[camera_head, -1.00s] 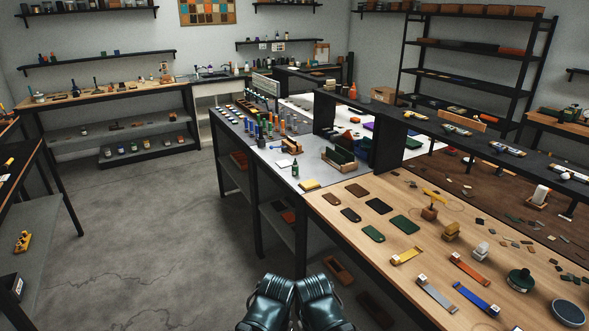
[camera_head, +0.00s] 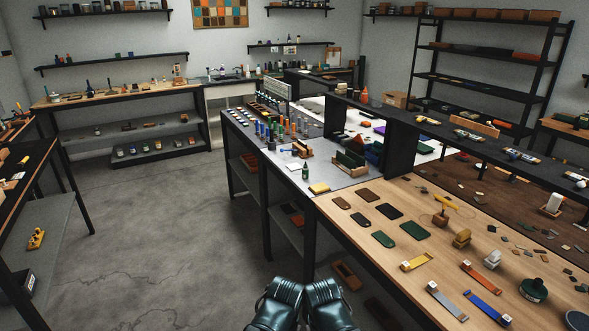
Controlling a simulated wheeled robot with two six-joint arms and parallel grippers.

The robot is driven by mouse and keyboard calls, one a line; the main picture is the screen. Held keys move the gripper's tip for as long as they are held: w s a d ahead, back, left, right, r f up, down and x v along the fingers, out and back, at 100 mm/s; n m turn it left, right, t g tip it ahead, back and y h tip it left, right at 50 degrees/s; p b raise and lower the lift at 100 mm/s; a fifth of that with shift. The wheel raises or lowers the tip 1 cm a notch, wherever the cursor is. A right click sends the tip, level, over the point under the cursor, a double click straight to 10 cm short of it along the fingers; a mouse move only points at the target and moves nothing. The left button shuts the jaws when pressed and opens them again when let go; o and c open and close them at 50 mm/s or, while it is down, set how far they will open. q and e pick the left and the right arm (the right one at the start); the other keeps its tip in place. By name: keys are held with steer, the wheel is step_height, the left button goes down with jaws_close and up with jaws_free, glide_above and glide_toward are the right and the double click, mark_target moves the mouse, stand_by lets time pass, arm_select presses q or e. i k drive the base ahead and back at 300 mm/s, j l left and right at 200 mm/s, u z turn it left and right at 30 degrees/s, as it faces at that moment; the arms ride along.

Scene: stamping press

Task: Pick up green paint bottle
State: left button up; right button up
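A small dark green bottle (camera_head: 305,172) stands upright on the grey work surface (camera_head: 270,168), near its front edge. It is the likeliest match for the green paint bottle, but its label is too small to read. Several taller bottles or tools with green, blue and orange parts (camera_head: 282,128) stand further back on the same surface. Two dark, glossy parts of my own arms show at the bottom middle, well short of the bottle. No gripper fingers are visible.
A wooden bench top (camera_head: 340,222) with leather pieces and coloured strips adjoins on the right. A yellow block (camera_head: 319,188) lies near the bottle, and a wooden holder (camera_head: 350,160) stands behind it. The concrete floor (camera_head: 170,240) to the left is open.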

mark_target(304, 169)
steer(key=i+j, duration=0.15)
steer(key=i, duration=0.4)
steer(key=i+j+z, duration=0.15)
steer(key=i, duration=0.35)
steer(key=i+j, duration=0.25)
steer(key=i, duration=0.25)
steer(key=i+z, duration=0.05)
